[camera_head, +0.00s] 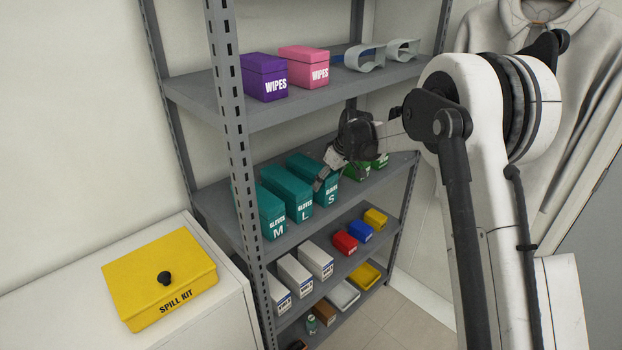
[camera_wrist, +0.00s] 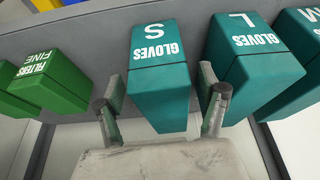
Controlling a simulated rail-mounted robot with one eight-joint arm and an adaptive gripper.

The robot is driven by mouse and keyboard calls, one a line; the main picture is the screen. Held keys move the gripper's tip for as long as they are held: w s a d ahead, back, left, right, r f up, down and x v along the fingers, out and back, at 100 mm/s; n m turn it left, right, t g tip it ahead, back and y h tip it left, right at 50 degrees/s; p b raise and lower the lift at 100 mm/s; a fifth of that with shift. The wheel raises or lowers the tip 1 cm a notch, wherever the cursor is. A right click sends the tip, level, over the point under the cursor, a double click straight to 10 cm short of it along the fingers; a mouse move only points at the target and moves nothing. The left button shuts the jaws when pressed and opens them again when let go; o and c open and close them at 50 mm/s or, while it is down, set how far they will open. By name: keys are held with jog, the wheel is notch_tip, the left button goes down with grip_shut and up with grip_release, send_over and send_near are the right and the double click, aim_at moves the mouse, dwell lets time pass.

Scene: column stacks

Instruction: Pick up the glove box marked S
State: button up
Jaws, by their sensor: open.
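The teal glove box marked S (camera_head: 331,192) stands on the middle shelf, rightmost of the teal boxes, partly hidden by my gripper in the head view. In the wrist view the S box (camera_wrist: 160,75) shows upside down in the centre. My gripper (camera_wrist: 162,98) is open, with one finger on each side of the lower part of the box. Whether the fingers touch it I cannot tell. In the head view my gripper (camera_head: 325,178) is at the S box from above and to the right.
The L glove box (camera_wrist: 245,65) is close beside the right finger in the wrist view. The M box (camera_head: 270,215) stands farther left in the head view. Green boxes (camera_wrist: 50,82) stand on the other side, with a gap. The upper shelf (camera_head: 300,100) holds wipes boxes and goggles.

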aim_at(313, 166)
jog(key=w+a+p, duration=0.1)
jog(key=w+a, duration=0.4)
jog(key=shift+a, duration=0.25)
jog(key=shift+w+f, duration=0.1)
jog(key=shift+f, duration=0.45)
jog(key=shift+c, duration=0.5)
jog(key=c, duration=1.4)
jog(key=shift+c, duration=0.7)
jog(key=shift+r, duration=0.15)
